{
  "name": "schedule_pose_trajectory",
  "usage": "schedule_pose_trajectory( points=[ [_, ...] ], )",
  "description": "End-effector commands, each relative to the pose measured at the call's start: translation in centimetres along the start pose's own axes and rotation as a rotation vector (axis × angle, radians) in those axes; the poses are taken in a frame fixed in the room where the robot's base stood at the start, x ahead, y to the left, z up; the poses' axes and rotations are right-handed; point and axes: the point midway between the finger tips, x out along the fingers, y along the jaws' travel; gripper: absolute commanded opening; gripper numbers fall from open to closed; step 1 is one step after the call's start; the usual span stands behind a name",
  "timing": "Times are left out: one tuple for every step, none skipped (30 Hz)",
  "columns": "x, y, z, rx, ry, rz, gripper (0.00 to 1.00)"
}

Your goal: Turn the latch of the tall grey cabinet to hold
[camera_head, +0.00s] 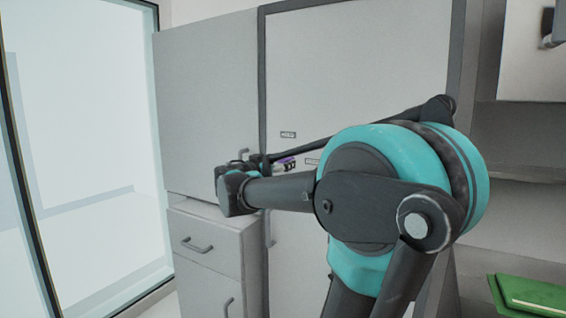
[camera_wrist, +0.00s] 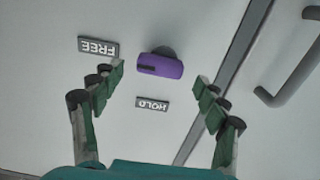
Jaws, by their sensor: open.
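The tall grey cabinet (camera_head: 360,65) stands behind my arm. Its purple latch (camera_wrist: 161,65) is on the door face, with a dark mark at its left end in the wrist view. The FREE label (camera_wrist: 98,47) is left of the latch and the HOLD label (camera_wrist: 152,103) is below it; both read upside down. My gripper (camera_wrist: 158,84) is open, its fingers on either side of the latch and apart from it. In the head view, a small part of the purple latch (camera_head: 287,161) shows past my wrist, which hides most of my gripper.
A bar handle (camera_wrist: 290,75) lies right of a door seam in the wrist view. A drawer unit (camera_head: 212,240) stands at lower left, a glass panel (camera_head: 75,130) at far left. A green object (camera_head: 535,293) lies at lower right, below open shelves (camera_head: 520,173).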

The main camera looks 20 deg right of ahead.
Motion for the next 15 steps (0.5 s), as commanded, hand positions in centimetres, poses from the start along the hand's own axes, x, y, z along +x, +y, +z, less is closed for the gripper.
schedule_pose_trajectory(
  points=[
    [0.8,0.1,0.0,0.000,0.000,0.003,0.74],
    [1.1,0.1,0.0,0.000,0.000,0.003,0.74],
    [1.6,0.1,0.0,0.000,0.000,0.003,0.74],
    [1.8,0.0,0.0,0.000,0.000,0.002,0.74],
    [2.0,0.0,0.0,0.000,0.000,0.002,0.74],
    [2.3,0.0,0.0,0.000,0.000,0.001,0.74],
    [2.5,0.0,0.0,0.000,0.000,0.001,0.74],
    [2.6,0.0,0.0,0.000,0.000,0.001,0.74],
    [2.7,0.0,0.0,0.000,0.000,0.001,0.74],
    [2.7,0.0,0.0,0.000,0.000,0.000,0.74],
    [2.8,0.0,0.0,0.000,0.000,0.000,0.74],
    [2.8,0.0,0.0,0.000,0.000,0.000,0.74],
    [2.8,0.0,0.0,0.000,0.000,0.000,0.74],
    [2.8,0.0,0.0,0.000,0.000,0.000,0.74],
    [2.8,0.0,0.0,0.000,0.000,0.000,0.74]
  ],
)
